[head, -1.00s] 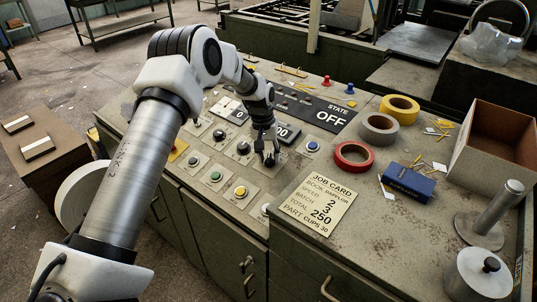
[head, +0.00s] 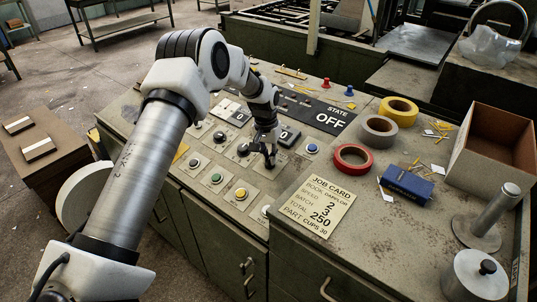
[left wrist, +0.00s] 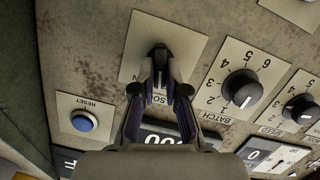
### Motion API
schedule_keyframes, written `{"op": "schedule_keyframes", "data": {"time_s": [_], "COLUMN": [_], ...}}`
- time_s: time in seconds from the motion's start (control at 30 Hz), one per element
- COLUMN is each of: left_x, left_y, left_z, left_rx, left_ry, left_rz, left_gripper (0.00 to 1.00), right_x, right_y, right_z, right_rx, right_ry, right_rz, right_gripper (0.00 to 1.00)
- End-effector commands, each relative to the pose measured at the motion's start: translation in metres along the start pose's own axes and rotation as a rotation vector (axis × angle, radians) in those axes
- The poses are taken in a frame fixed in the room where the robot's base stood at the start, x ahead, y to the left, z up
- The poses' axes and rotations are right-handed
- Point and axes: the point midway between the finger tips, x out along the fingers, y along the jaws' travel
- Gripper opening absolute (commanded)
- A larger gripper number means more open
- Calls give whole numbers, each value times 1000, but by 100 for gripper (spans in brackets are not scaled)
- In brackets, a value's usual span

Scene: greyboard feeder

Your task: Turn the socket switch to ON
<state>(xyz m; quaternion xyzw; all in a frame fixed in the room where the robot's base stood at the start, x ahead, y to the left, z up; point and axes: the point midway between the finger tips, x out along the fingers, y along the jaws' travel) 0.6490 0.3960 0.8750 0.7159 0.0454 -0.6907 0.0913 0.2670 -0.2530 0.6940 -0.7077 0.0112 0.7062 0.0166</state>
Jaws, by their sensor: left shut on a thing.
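The socket switch plate (left wrist: 187,42) is in the upper middle of the left wrist view, its label partly covered by my fingers. My left gripper (left wrist: 160,62) is shut on the switch's dark knob, whose top shows just between and beyond the fingertips. In the head view my left gripper (head: 268,160) reaches down to the panel, and the hand hides the knob. The state display (head: 331,118) reads OFF. My right gripper is in neither view.
In the left wrist view, a blue reset button (left wrist: 84,121) is left of the gripper and the batch dial (left wrist: 241,88) right. In the head view, tape rolls, including a red one (head: 353,158), a job card (head: 315,205) and an open box (head: 494,148) are to the right.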

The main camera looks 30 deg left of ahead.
Motion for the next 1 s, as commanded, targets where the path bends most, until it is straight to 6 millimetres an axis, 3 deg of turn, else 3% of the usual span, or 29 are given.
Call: {"op": "schedule_keyframes", "data": {"time_s": [0.6, 1.0], "left_x": [6, 7], "left_y": [5, 6], "left_z": [8, 9], "left_rx": [550, 763], "left_ry": [-20, -19], "left_rz": [-117, -161], "left_gripper": [0, 0], "right_x": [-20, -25], "right_y": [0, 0], "right_z": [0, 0], "right_rx": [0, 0], "right_ry": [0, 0], "right_rz": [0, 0], "right_gripper": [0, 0]}}
